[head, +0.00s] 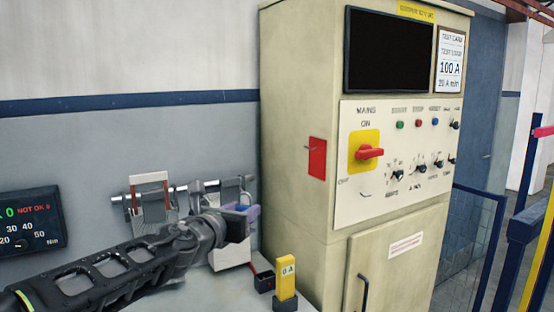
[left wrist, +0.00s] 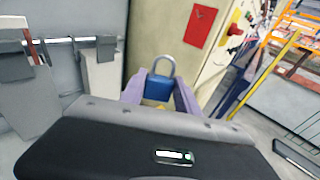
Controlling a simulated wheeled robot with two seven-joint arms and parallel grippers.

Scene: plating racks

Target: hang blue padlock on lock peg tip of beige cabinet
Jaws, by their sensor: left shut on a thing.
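The blue padlock (left wrist: 157,88) is held between the purple fingers of my left gripper (left wrist: 160,92), with its grey shackle upward. In the head view, my left gripper (head: 244,212) is at the left of the beige cabinet (head: 290,105), and the padlock is mostly hidden by it. A red plate (head: 318,160) is on the cabinet's left side, with a thin peg (head: 308,148) at its upper left. The plate also shows in the left wrist view (left wrist: 202,28), above and right of the padlock. The shackle and peg are apart. My right gripper is not in view.
A wall rail (head: 180,190) with hanging holders is behind my left arm. A yellow block marked 0 A (head: 286,278) stands on the grey worktop (head: 225,292) by the cabinet. A red switch (head: 369,152) sticks out of the front panel. The air before the red plate looks clear.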

